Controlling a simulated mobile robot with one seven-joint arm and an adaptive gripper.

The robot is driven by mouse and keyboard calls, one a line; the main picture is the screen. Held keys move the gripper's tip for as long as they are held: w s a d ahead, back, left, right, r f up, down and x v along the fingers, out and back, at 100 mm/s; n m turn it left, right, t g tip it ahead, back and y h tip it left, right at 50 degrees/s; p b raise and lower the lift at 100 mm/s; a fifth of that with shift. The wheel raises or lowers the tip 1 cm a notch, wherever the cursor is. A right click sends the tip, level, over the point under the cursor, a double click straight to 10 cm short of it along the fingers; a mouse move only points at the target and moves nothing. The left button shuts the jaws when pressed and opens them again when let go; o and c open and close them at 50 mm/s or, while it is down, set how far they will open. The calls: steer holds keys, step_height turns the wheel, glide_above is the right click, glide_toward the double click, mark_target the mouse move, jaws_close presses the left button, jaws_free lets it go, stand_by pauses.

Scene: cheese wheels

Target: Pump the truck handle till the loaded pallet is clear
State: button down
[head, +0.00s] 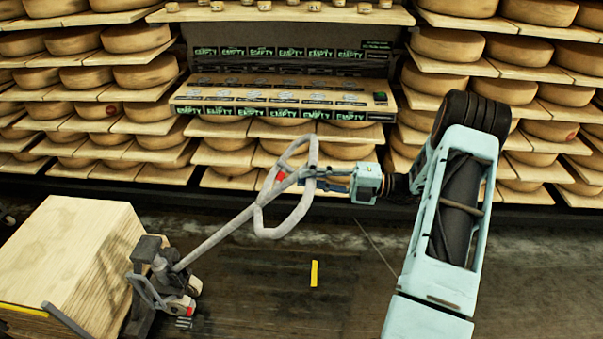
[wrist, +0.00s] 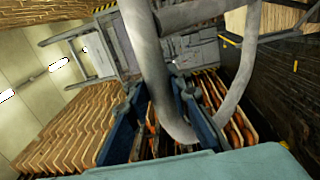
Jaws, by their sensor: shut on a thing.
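The truck handle (head: 219,237) is a grey shaft with a looped grip (head: 268,230), tilted up to the right from the pallet truck (head: 163,280) at lower left. My gripper (head: 315,178) is shut on the loop near its red part. In the wrist view the grey loop (wrist: 152,75) passes between the blue fingers of my gripper (wrist: 158,120). The load, a block of pale wooden boards (head: 70,250), sits at the truck's left. The pallet's underside and its gap to the floor cannot be made out. The load also shows in the wrist view (wrist: 236,22).
Shelves of cheese wheels (head: 145,75) fill the back wall. A middle shelf (head: 285,100) bears several "EMPTY" labels. A yellow mark (head: 314,273) lies on the dark floor (head: 260,290), which is clear right of the truck.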

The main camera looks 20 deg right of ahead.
steer(key=shift+d+f, duration=0.4)
steer(key=shift+d, duration=0.05)
steer(key=c, duration=1.8)
jaws_free()
steer(key=shift+s, duration=0.1)
steer(key=shift+o, duration=0.2)
steer(key=shift+d, duration=0.1)
steer(key=v, duration=1.2)
